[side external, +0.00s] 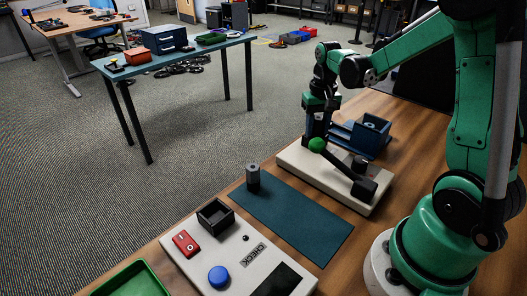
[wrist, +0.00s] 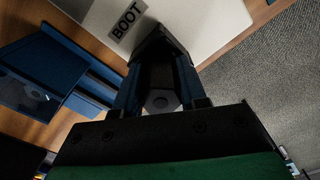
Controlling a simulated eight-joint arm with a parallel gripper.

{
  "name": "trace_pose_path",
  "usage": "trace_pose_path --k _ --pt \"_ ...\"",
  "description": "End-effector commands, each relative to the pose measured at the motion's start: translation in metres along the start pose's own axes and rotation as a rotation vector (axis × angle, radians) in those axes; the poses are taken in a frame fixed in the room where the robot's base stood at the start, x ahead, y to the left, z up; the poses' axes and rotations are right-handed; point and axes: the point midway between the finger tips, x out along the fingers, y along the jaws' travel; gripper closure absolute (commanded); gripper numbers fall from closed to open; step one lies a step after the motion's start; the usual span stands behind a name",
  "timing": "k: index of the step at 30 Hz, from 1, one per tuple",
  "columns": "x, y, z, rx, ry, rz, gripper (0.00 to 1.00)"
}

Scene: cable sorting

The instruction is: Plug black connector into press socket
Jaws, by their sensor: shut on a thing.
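My gripper (side external: 317,134) is low over the far-left end of the white press base (side external: 325,177). In the wrist view, my gripper's blue fingers (wrist: 158,78) are shut on a dark piece (wrist: 161,101), which I take to be the black connector; little of it shows. A dark angular housing stands at the fingertips on the white base labelled BOOT (wrist: 127,20). The press socket cannot be told apart clearly, and whether the connector is seated in it is hidden. The press lever with its green ball knob (side external: 316,145) is close beside the gripper.
A blue holder (side external: 372,129) stands behind the press. A grey cylinder (side external: 253,178) stands on the dark teal mat (side external: 300,222). The white check box (side external: 235,258) carries a red switch, a blue button and an open black box. A green tray (side external: 133,281) is at front left.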

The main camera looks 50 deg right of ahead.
Motion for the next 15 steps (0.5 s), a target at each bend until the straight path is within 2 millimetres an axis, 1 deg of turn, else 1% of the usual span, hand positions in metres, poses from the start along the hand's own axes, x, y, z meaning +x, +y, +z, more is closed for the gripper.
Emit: trace_pose_path --k 9,10,13,14,15 --pt "0.0024 0.0000 -0.0001 0.000 0.000 0.000 1.00" --pt "0.0024 0.0000 -0.0001 0.000 0.000 0.000 0.58" --pt "0.0024 -0.0001 -0.0001 0.000 0.000 0.000 0.30" --pt "0.0024 -0.0002 -0.0001 0.000 0.000 0.000 0.27" --pt "0.0024 -0.0002 -0.0001 0.000 0.000 0.000 0.27"
